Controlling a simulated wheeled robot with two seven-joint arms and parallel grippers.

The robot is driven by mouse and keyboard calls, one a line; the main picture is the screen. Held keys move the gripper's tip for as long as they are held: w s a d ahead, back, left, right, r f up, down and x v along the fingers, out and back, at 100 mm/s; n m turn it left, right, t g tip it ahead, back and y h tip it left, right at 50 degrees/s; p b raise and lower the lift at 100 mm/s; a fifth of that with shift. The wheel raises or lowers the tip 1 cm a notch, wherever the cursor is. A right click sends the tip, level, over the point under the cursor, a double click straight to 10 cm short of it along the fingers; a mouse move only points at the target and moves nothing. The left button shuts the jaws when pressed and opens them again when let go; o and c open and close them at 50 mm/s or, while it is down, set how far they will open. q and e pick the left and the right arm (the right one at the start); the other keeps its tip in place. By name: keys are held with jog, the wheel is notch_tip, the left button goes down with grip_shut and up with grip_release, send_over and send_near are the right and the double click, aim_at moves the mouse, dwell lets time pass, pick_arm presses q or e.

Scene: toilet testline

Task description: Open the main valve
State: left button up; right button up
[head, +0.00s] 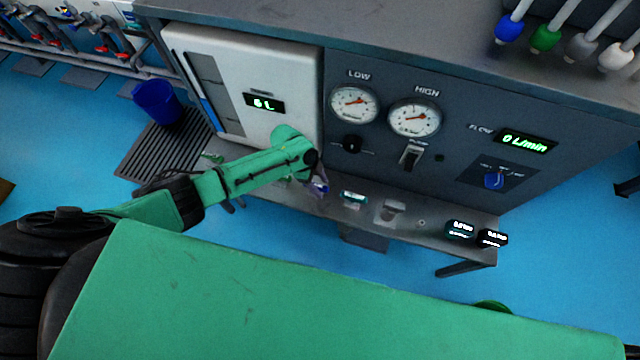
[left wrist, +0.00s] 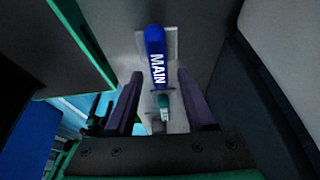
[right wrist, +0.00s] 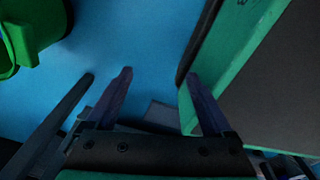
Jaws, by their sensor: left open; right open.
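The main valve (left wrist: 156,55) shows in the left wrist view as a blue handle with the white word MAIN, in front of a pale plate. My left gripper (left wrist: 161,92) is open, with one finger on each side of the line below the handle; I cannot tell whether either touches it. In the head view my left gripper (head: 318,183) is low in front of the panel, by the right edge of the white tank, and largely hides the valve there. My right gripper (right wrist: 158,76) is open and empty over blue floor in the right wrist view.
The grey panel carries a LOW gauge (head: 354,103), a HIGH gauge (head: 414,118) and a flow display (head: 525,141) reading 0 L/min. The white tank (head: 285,70) reads 6 L. A shelf (head: 430,218) with small devices juts out below. A blue bucket (head: 157,102) stands left.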

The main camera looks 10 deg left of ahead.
pick_arm(q)
grip_shut()
